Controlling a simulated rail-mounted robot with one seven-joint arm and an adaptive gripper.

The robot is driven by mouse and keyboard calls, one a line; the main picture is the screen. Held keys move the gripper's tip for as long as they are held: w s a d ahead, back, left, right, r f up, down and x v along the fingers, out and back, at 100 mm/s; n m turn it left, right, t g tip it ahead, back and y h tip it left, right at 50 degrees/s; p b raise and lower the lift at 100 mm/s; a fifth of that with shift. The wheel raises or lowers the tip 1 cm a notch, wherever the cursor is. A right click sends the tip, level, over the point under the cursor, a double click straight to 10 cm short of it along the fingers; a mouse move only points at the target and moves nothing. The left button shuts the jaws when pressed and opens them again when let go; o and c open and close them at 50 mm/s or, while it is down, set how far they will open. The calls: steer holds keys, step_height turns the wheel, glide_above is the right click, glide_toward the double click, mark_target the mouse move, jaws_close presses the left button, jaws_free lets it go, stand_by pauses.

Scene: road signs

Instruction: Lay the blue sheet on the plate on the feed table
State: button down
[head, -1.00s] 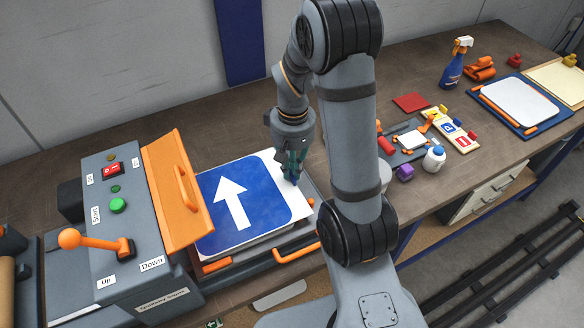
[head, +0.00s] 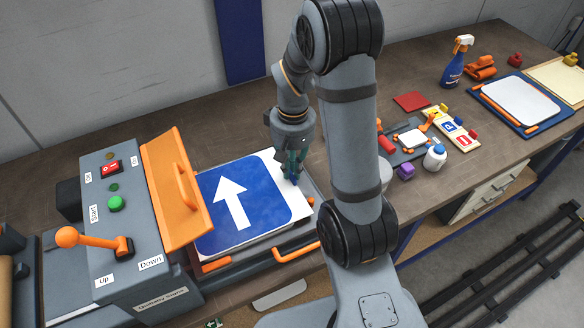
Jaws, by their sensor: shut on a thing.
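The blue sheet (head: 263,209) with a white arrow lies over the white plate (head: 302,207) on the feed table (head: 255,252), in front of the machine's orange flap. A white margin of the plate shows at the sheet's right side. My gripper (head: 291,176) is at the sheet's upper right edge, pointing down, shut on the blue sheet. Its fingertips are small and partly dark, so the exact grip is hard to see. Whether the whole sheet rests flat cannot be told.
The machine (head: 120,225) with its orange flap (head: 172,190) and lever (head: 95,242) stands at the left. Small tools, a white bottle (head: 434,157) and a framed white board (head: 520,102) lie on the bench (head: 400,80) to the right.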

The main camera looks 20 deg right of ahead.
stand_by(0.3)
steer(key=c, duration=1.8)
jaws_free()
steer(key=shift+o, duration=0.7)
steer(key=o, duration=0.6)
step_height(320, 180, up, 7)
steer(key=p, duration=0.6)
